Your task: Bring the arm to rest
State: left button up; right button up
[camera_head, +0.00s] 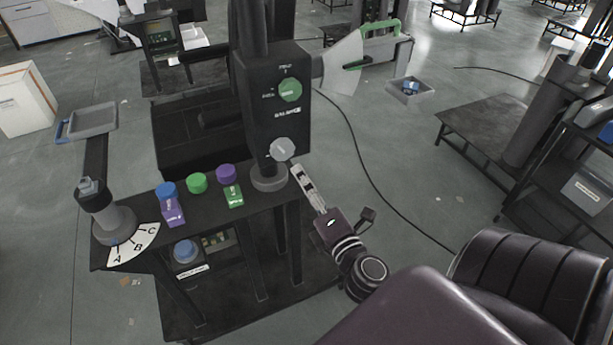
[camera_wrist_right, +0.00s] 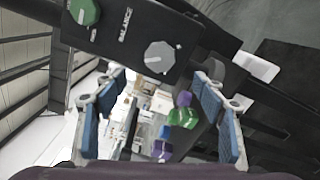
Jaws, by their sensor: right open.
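My right gripper (camera_head: 300,174) is open, its tips close to the grey knob (camera_head: 282,149) low on the black balance column (camera_head: 271,122). In the right wrist view the knob (camera_wrist_right: 160,56) shows ahead between the blue-padded fingers, and nothing is held. I cannot tell if a fingertip touches it. A green knob (camera_head: 290,90) sits above. An arm with a green handle (camera_head: 381,28) and a pale fan-shaped plate (camera_head: 343,66) extends right from the column. At left, a dark lever arm (camera_head: 95,160) with a grey tray top rises from a pivot above an A-B-C dial (camera_head: 134,246). My left gripper is not in view.
A small grey bin (camera_head: 411,91) lies on the floor behind. A cable (camera_head: 365,165) crosses the open floor at right, beside a dark platform (camera_head: 487,125).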

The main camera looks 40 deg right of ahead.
dwell(0.4)
jog(key=s+a+f+m+g+y+b, duration=0.1)
jog(key=s+a+f+m+g, duration=0.15)
jog(key=f, duration=1.15)
jog(key=s+a+f+m+g+y+b, duration=0.1)
jog(key=s+a+f+m+g+b, duration=0.2)
jog(key=f, duration=1.1)
jog(key=s+a+f+m+g+y, duration=0.1)
jog(key=s+f+m+g, duration=0.25)
jog(key=f, duration=1.05)
jog(key=s+a+f+m+g+b, duration=0.2)
jog(key=s+f+m+g, duration=0.1)
jog(key=s+f, duration=0.8)
jog(key=s+a+f+m+g+y+b, duration=0.1)
jog(key=s+a+f+m+g+b, duration=0.1)
jog(key=s+f, duration=1)
jog(key=s+a+m+g, duration=0.1)
jog(key=s+m+g, duration=0.1)
jog(key=s, duration=0.5)
jog(key=shift+s+m+g, duration=0.3)
jog(key=shift+s+m, duration=0.05)
jog(key=shift+m, duration=0.05)
